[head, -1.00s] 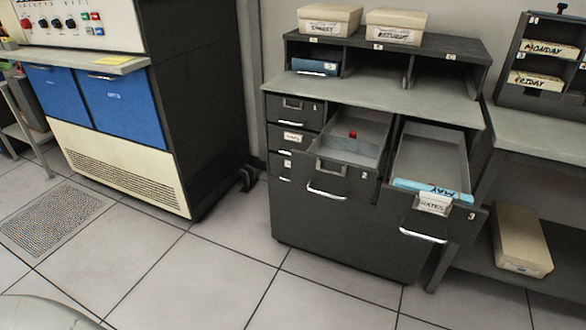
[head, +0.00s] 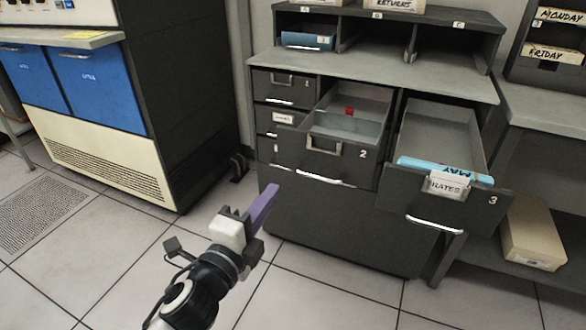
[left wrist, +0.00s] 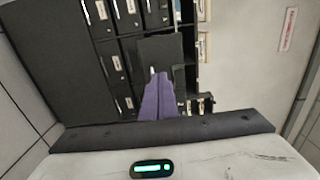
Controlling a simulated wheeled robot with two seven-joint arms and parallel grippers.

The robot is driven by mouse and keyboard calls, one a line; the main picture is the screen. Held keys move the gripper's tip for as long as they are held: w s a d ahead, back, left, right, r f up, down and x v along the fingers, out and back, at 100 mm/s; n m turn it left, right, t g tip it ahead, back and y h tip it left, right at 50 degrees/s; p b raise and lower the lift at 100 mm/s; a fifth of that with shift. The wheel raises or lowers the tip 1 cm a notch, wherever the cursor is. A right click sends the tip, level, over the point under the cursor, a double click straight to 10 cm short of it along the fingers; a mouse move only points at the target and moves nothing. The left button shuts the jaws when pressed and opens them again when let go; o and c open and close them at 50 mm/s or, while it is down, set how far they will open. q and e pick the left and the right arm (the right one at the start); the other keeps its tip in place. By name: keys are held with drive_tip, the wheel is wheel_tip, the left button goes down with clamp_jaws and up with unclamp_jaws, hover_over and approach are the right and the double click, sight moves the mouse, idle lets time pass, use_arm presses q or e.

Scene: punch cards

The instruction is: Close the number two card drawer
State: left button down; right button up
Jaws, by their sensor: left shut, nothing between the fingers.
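The number two card drawer (head: 290,158) is pulled out of the dark grey cabinet, with a label holder and a silver handle on its front. A small red item (head: 349,111) shows inside it. My left gripper (head: 264,205), with purple fingers, is shut and empty. It is in front of the cabinet, below and to the left of the drawer two front, apart from it in the head view. In the left wrist view the purple fingers (left wrist: 157,98) point toward the cabinet fronts. My right gripper is not in view.
Drawer three (head: 400,195), labelled RATES with a blue MAY card, is also pulled out, right beside drawer two. Small shut drawers (head: 283,87) are on the left. A beige box (head: 533,235) sits on the right-hand shelf. Floor in front is clear.

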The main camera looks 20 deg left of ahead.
sight(299, 155)
use_arm(q)
drive_tip(key=w, duration=1.2)
drive_tip(key=shift+w+d+b, duration=0.15)
drive_tip(key=shift+d+b, duration=0.1)
drive_tip(key=shift+b, duration=0.1)
